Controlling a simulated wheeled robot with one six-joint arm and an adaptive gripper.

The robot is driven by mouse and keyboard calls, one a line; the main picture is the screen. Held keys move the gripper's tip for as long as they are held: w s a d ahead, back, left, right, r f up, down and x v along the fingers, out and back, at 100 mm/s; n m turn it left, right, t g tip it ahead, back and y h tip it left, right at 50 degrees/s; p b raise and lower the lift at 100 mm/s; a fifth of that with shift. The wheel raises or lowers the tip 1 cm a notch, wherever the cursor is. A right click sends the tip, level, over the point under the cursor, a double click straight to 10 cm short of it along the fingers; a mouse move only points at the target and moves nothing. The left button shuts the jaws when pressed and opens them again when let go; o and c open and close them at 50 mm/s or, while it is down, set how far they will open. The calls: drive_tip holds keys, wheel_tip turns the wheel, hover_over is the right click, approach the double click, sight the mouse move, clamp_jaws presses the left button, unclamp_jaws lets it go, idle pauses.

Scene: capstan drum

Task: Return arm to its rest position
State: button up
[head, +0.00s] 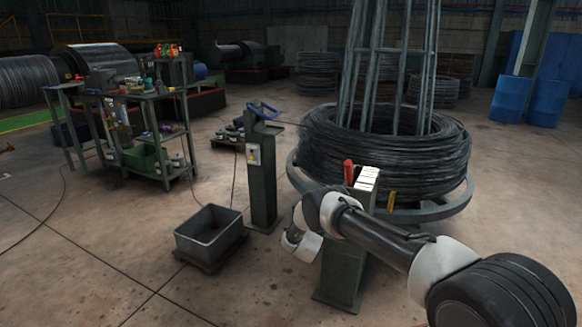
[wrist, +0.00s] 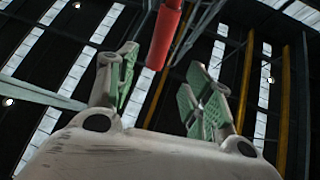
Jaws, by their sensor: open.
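In the wrist view my gripper (wrist: 163,88) points up toward the roof, with its two green-padded fingers spread apart and nothing between the pads. A red handle (wrist: 165,38) hangs in from the top edge of that view, beyond the gap between the fingertips and not gripped. In the head view a red lever handle (head: 348,172) stands on the dark green post with a pale top plate (head: 366,180). My arm reaches from the lower right across the front of this post. My gripper's fingers cannot be made out in the head view.
A large wire coil (head: 385,150) sits on a round stand behind the post. A second green post (head: 262,175) and a grey bin (head: 210,232) stand to the left. A cluttered workbench (head: 140,98) is further back. The floor at front left is clear.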

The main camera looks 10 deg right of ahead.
drive_tip(key=w+a+f+n+g+y, duration=0.2)
drive_tip(key=w+a+f+n+y, duration=0.15)
drive_tip(key=f+y, duration=0.6)
drive_tip(key=w+a+f+n+g+y, duration=0.25)
drive_tip(key=f+n+y, duration=0.25)
drive_tip(key=f+y, duration=0.4)
drive_tip(key=s+a+r+n+g+y, duration=0.25)
drive_tip(key=s+r+g, duration=0.85)
drive_tip(key=s+r, duration=0.95)
drive_tip(key=s+d+r, duration=0.4)
drive_tip(key=s+r, duration=0.6)
drive_tip(key=s, duration=0.2)
drive_tip(key=s+d+r+t+h, duration=0.1)
drive_tip(key=s+d+r, duration=0.3)
drive_tip(key=s+r, duration=0.7)
drive_tip(key=s+d+r+t, duration=0.1)
drive_tip(key=s+d+r, duration=0.3)
drive_tip(key=s+r, duration=0.7)
drive_tip(key=shift+s+h, duration=0.3)
drive_tip(key=shift+s, duration=1.35)
